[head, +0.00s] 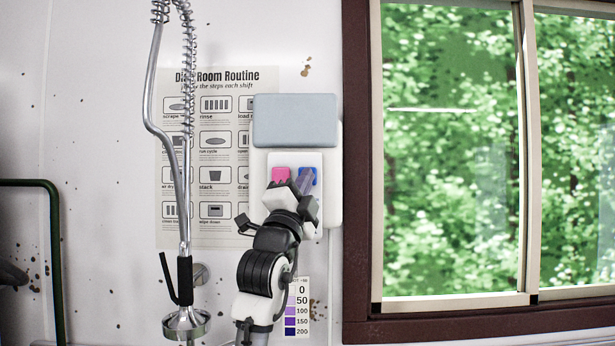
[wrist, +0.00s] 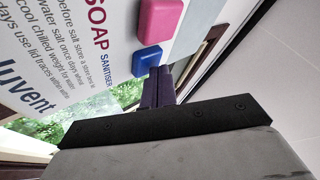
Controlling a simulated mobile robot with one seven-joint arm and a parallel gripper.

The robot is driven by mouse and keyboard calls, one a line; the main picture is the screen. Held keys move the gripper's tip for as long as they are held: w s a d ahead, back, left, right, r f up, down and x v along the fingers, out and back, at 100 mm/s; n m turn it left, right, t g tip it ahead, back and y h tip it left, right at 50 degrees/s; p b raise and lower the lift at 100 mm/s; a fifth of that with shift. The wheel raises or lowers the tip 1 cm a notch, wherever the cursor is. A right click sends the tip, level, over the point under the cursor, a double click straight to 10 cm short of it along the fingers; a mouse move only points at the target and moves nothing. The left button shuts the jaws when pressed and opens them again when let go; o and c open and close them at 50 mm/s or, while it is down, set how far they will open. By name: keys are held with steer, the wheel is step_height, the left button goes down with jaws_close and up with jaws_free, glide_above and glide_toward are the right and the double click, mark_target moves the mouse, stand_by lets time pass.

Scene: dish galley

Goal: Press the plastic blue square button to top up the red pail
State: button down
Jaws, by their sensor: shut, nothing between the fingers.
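The blue square button (head: 315,171) is on a white wall panel (head: 335,200), to the right of a pink button (head: 280,174). In the wrist view the blue button (wrist: 146,60) stands out from the panel below the pink button (wrist: 158,20). My gripper (head: 305,179) is shut and empty, raised in front of the panel and covering part of the blue button. In the wrist view its dark purple fingertips (wrist: 158,76) are right by the blue button's edge; I cannot tell whether they touch it. The red pail is in neither view.
A grey box (head: 295,121) sits above the buttons. A spray hose and tap (head: 184,200) hang to the left before a routine poster (head: 205,90). A window (head: 450,150) with a dark frame is to the right. A colour chart (head: 297,305) is below.

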steer(key=shift+w, duration=0.25)
stand_by(0.4)
steer(key=shift+s, duration=0.1)
steer(key=shift+s+a+b, duration=0.1)
steer(key=shift+s+b, duration=0.4)
steer(key=shift+s, duration=0.55)
steer(key=shift+s+f, duration=0.1)
steer(key=s+b, duration=0.2)
steer(key=s, duration=0.2)
steer(key=shift+s, duration=0.4)
